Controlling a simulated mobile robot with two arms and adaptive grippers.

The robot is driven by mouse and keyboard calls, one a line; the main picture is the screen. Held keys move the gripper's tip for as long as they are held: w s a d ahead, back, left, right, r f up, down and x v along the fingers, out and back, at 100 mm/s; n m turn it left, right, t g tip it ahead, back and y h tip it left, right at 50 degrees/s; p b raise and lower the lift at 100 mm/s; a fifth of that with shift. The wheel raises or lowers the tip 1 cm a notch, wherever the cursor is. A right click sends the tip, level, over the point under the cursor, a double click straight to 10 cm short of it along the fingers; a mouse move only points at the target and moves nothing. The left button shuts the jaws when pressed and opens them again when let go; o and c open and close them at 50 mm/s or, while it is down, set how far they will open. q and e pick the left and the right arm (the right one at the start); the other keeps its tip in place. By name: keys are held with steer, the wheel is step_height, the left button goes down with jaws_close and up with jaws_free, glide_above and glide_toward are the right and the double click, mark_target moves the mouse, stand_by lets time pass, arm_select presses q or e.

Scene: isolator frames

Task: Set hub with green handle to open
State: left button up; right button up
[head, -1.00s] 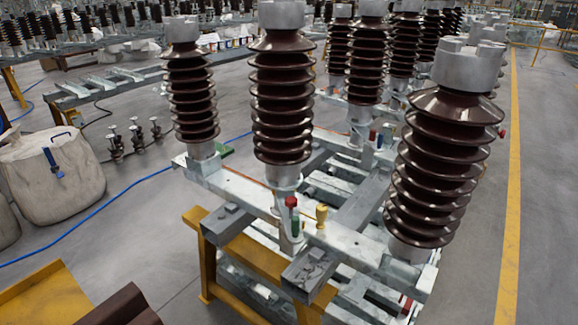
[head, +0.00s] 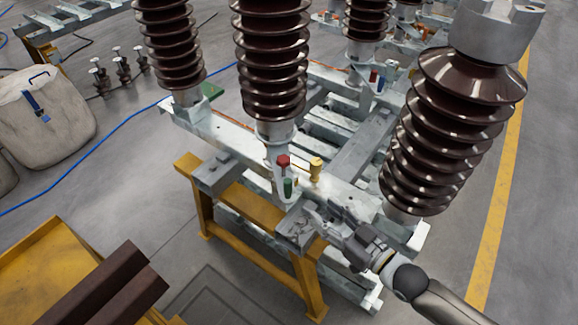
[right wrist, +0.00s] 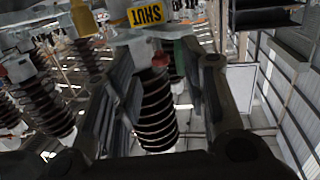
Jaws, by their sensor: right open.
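The hub with the green handle is on the grey frame below the middle insulator. In the head view its green handle (head: 288,187) hangs below a red knob (head: 283,160). My right gripper (head: 312,214) is just below and right of it, apart from it. In the right wrist view, which looks upside down, the jaws (right wrist: 160,75) are wide apart and empty. The red knob (right wrist: 160,61) shows between them; the green handle (right wrist: 182,57) is partly hidden by the right finger. My left gripper is not in view.
A yellow fitting (head: 316,170) stands right of the hub. Tall brown ribbed insulators (head: 440,130) rise around it. The frame rests on a yellow stand (head: 255,255). A beige bag (head: 45,120) and a blue hose lie on the floor at left.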

steer(key=y, duration=0.1)
glide_toward(291, 185)
steer(key=shift+n+y, duration=0.3)
steer(key=p+x, duration=0.2)
steer(key=x, duration=0.7)
steer(key=shift+w+a+f, duration=0.15)
steer(key=shift+w+a, duration=0.05)
steer(key=shift+w, duration=0.2)
steer(key=shift+w+a, duration=0.45)
steer(key=shift+w, duration=0.05)
steer(key=shift+f, duration=0.1)
steer(key=shift+c, duration=0.2)
jaws_close()
